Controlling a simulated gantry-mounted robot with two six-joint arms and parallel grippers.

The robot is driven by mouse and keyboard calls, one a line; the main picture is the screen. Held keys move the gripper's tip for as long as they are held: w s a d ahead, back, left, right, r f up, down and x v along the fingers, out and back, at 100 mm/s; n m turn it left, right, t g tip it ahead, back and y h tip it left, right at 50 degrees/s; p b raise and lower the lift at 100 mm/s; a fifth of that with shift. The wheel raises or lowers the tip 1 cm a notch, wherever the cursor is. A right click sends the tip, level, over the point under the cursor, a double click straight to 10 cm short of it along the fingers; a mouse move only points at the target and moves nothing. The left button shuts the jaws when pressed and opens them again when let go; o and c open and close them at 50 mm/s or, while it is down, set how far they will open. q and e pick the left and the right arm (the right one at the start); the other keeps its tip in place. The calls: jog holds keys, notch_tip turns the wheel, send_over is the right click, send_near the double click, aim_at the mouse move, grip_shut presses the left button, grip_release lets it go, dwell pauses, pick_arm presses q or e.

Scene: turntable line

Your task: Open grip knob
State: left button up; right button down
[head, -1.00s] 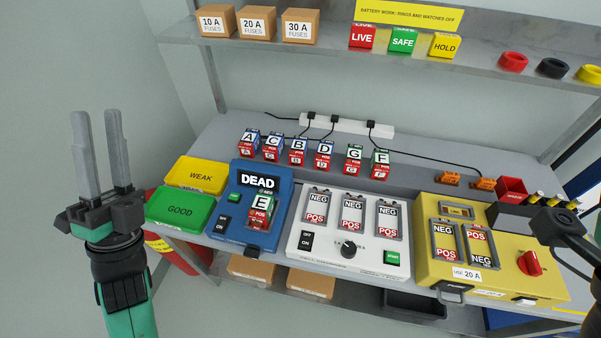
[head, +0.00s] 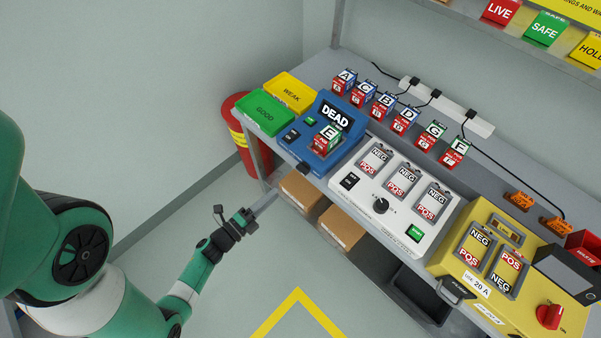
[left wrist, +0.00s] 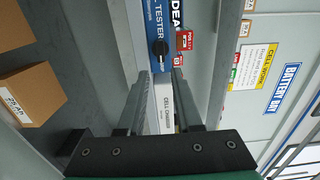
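A small black knob (head: 303,168) sticks out from the lower front edge of the blue cell tester (head: 320,150). In the left wrist view the knob (left wrist: 160,47) shows ahead, at the edge of the blue tester (left wrist: 152,18). My left gripper (head: 268,201) is below and left of the knob in the head view, in front of the bench. In the left wrist view its two fingers (left wrist: 163,76) are apart with nothing between them, and the knob lies beyond the fingertips, apart from them. My right gripper is out of view.
A white charger (head: 395,190) with a black dial (head: 381,206) stands right of the tester, then a yellow unit with a red dial (head: 549,316). Green (head: 264,113) and yellow (head: 290,93) trays are left. Cardboard boxes (head: 341,229) sit on the lower shelf. Floor in front is free.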

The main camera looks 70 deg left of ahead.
aim_at(303, 169)
pick_arm(q)
jog(key=b+x, duration=0.2)
jog(key=x, duration=0.9)
jog(key=shift+w+b, duration=0.3)
jog(key=shift+w, duration=0.05)
jog(key=shift+a, duration=0.1)
grip_shut()
